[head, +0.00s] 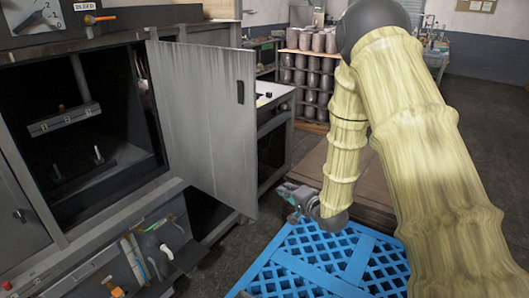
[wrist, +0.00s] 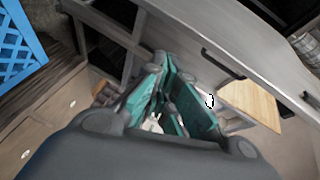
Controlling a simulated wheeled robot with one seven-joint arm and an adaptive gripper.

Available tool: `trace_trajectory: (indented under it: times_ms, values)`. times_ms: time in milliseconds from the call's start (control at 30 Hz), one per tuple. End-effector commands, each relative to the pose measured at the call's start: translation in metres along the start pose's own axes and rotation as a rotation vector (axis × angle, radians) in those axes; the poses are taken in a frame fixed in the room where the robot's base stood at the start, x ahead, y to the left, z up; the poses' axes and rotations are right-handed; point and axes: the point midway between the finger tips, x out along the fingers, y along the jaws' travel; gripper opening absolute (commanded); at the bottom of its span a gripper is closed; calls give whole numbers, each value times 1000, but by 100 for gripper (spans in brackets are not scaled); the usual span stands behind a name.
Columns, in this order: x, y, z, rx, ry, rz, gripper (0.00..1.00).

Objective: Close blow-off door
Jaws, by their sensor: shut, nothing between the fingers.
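The blow-off door (head: 203,115) is a grey, worn metal panel with a small black handle on its right edge. It stands swung open to the right of the dark cabinet opening (head: 85,130). My gripper (head: 290,192) is right of the door's lower edge and above the blue crate; it appears apart from the door, though the depth is hard to judge. In the wrist view, my gripper (wrist: 160,112) shows teal pads brought together with nothing held. A grey panel with a dark handle (wrist: 222,65), which looks like the door, lies beyond the fingers at upper right.
A blue lattice crate (head: 325,262) stands below my gripper; it also shows in the wrist view (wrist: 18,50). A shelf of grey cylinders (head: 305,75) is behind. Hoses and fittings hang on the cabinet's lower front (head: 150,255). Open floor (head: 490,160) lies at right.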

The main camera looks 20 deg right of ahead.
Motion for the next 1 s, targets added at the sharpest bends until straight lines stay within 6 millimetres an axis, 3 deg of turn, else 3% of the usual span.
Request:
trace_trajectory:
  times_ms: [33, 100, 200, 300, 533, 1000]
  values:
    - [4, -26, -14, 41, 2, -59, 0]
    - [6, -54, -28, 100, -5, -127, 0]
    - [7, -83, -42, 160, -19, -196, 0]
    - [7, -98, -49, 194, -29, -232, 0]
    - [21, -109, -51, 205, -37, -243, 0]
    - [87, -125, -50, 204, -35, -242, 0]
